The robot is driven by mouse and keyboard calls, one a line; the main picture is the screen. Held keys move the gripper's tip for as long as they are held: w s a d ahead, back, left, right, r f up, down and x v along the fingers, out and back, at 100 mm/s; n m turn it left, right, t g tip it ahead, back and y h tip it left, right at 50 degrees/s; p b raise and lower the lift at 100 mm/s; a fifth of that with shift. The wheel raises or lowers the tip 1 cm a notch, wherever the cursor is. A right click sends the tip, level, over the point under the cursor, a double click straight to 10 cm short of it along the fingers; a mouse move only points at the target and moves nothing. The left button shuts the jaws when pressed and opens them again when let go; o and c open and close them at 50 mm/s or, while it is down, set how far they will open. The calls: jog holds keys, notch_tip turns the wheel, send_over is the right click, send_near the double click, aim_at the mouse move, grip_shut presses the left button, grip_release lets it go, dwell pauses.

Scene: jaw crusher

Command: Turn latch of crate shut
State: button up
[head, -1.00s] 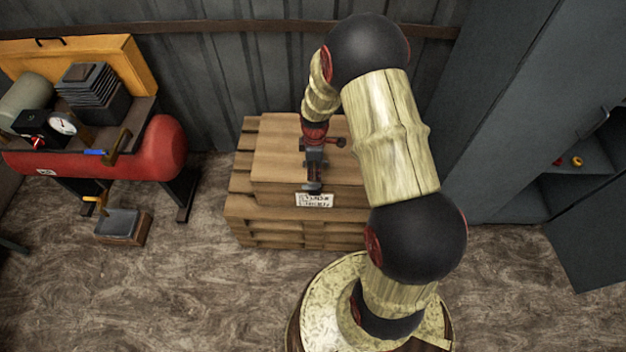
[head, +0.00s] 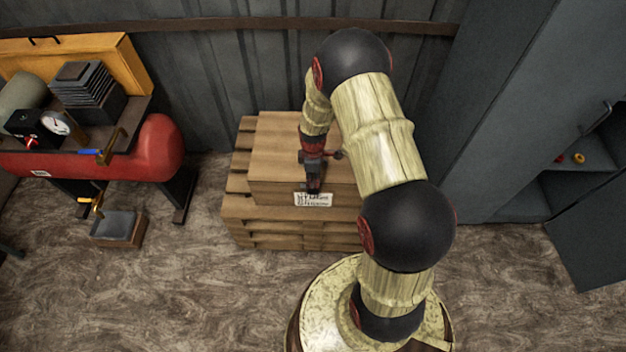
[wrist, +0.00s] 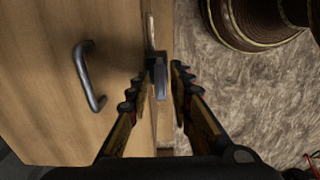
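The wooden crate (head: 275,165) sits on a pallet by the back wall, with a white label (head: 313,199) on its front. In the wrist view the crate's lid (wrist: 60,60) fills the left side and carries a grey curved handle (wrist: 88,78). The latch (wrist: 160,78), a small grey metal piece, is at the lid's front edge. My gripper (wrist: 158,80) is open, with one finger on each side of the latch; I cannot tell whether either finger touches it. In the head view my gripper (head: 313,185) is over the front edge of the crate and hides the latch.
The pallet (head: 290,236) lies under the crate. A red tank (head: 150,150) with gauges and a small box (head: 118,230) stand at the left. A grey cabinet (head: 530,100) with an open door is at the right. The floor in front is bare.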

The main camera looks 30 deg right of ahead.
grip_shut()
jog(key=shift+m, duration=0.4)
jog(key=m+p, duration=0.1)
jog(key=m, duration=0.1)
jog(key=shift+r+m+p, duration=0.1)
jog(key=shift+m+p, duration=0.25)
jog(key=shift+m, duration=0.05)
jog(key=m+p, duration=0.1)
jog(key=m, duration=0.3)
jog(key=shift+m, duration=0.3)
jog(key=m+p, duration=0.1)
jog(key=m, duration=0.4)
jog(key=shift+p, duration=0.4)
jog(key=shift+m+p, duration=0.4)
jog(key=shift+m, duration=2)
